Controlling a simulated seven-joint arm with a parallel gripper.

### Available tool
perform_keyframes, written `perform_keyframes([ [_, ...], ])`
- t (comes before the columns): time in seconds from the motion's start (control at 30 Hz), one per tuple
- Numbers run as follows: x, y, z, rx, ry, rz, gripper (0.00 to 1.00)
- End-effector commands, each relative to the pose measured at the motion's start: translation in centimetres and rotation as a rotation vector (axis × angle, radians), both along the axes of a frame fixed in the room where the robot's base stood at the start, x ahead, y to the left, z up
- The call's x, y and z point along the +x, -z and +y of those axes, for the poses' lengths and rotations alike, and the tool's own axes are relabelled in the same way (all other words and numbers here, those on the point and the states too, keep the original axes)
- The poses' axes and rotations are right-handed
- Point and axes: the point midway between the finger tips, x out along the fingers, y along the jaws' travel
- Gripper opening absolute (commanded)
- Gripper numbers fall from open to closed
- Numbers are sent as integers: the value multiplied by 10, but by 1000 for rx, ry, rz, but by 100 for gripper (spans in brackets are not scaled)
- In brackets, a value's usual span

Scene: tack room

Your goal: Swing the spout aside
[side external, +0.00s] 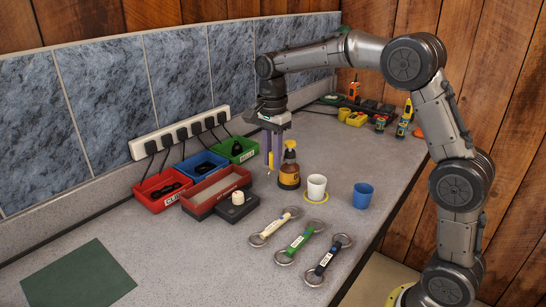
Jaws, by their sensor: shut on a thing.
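A brown pump bottle (289,170) with a yellow label stands upright on the counter. Its orange-brown pump head (290,146) is on top; the spout is too small to make out clearly. My gripper (274,160) points down just left of the bottle, with its purple fingers beside the pump head. It is shut on a slim yellow thing (270,160) that shows low between the fingers. I cannot tell whether the fingers or this thing touch the pump head.
A white cup (316,187) on a yellow ring and a blue cup (363,195) stand right of the bottle. Red, blue and green bins (243,150), a reddish tray (197,207) and a dark box (231,212) lie left. Ringed straps (300,243) lie in front.

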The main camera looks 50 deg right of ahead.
Motion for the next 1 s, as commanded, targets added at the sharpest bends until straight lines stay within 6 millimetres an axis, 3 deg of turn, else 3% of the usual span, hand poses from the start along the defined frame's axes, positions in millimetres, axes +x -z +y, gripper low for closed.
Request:
perform_keyframes([
  [0.17,2,-3,-1,-2,0,-13,0],
  [0.2,2,-3,-1,-2,0,-13,28],
  [0.33,2,-2,-1,-2,0,-10,52],
  [0.73,1,-6,0,-1,-1,-6,53],
  [0.87,2,-22,0,-1,-1,-9,53],
  [1.0,2,-51,0,-1,-1,-11,53],
])
